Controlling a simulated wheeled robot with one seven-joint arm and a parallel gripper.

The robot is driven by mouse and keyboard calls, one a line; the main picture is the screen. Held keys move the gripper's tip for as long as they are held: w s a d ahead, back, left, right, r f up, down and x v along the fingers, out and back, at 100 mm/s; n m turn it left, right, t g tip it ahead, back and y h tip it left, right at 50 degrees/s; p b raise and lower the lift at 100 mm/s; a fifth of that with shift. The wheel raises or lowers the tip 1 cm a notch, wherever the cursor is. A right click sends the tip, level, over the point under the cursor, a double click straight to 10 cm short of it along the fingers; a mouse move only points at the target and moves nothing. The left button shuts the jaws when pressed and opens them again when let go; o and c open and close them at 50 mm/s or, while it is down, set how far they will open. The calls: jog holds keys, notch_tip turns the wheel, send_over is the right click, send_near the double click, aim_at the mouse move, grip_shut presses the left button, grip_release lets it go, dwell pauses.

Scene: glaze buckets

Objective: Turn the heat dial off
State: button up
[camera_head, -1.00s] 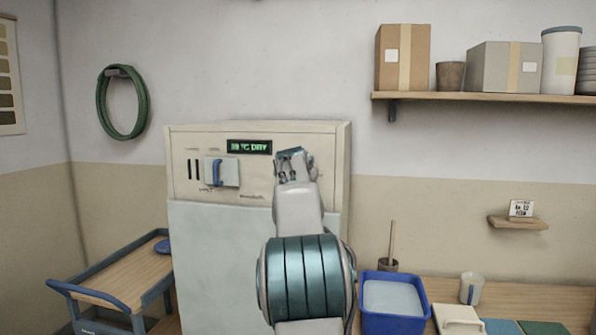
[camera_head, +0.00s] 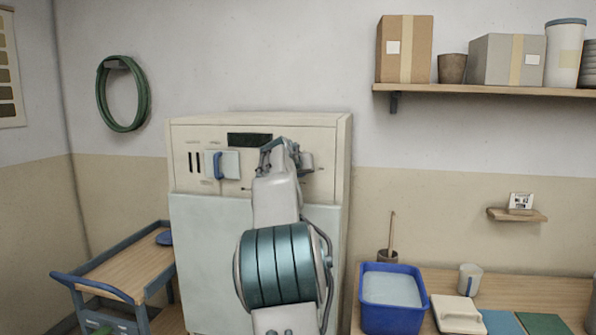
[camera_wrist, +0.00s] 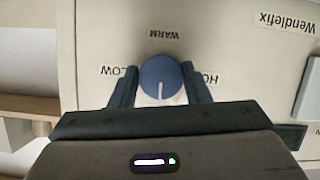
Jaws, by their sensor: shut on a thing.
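The heat dial (camera_wrist: 161,80) is a round blue knob with a white pointer line on the cream panel of the cabinet (camera_head: 185,137). In the wrist view WARM is printed above it upside down, LOW at its left and a partly hidden HO... label at its right. The pointer line faces down in that view, away from WARM. My gripper (camera_wrist: 160,88) is shut on the dial, one finger at each side. In the head view my gripper (camera_head: 279,152) is at the panel's right half and hides the dial.
A dark display (camera_head: 249,140) and a blue-handled switch plate (camera_head: 223,164) are left of my gripper. A wooden-topped cart (camera_head: 125,268) stands at left. A blue tub (camera_head: 391,320) and a mug (camera_head: 470,280) stand on the table at right.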

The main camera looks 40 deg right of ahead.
jog(key=o, duration=1)
jog(key=b+v, duration=0.3)
jog(key=v, duration=1)
jog(key=shift+s+a+b, duration=0.2)
jog(key=shift+a+b, duration=0.15)
jog(key=shift+r, duration=0.15)
jog(key=s+a+f+n+g+y+p, duration=0.1)
jog(key=s+a+f+n+y+p, duration=0.1)
jog(key=s+a+f+y, duration=0.55)
jog(key=s+a+f+n+g+p, duration=0.25)
jog(key=s+a+f, duration=0.25)
jog(key=a+f, duration=0.6)
jog(key=s+a+f+n+g+y+p, duration=0.1)
jog(key=s+a+f, duration=0.4)
jog(key=s, duration=0.3)
jog(key=s+a+f+n+g+y+p, duration=0.1)
jog(key=s+a+f+n+y, duration=0.1)
jog(key=s+a+f, duration=0.3)
jog(key=s+a, duration=0.2)
jog(key=shift+s+f+p, duration=0.25)
jog(key=shift+s+p, duration=0.1)
jog(key=shift+p, duration=0.05)
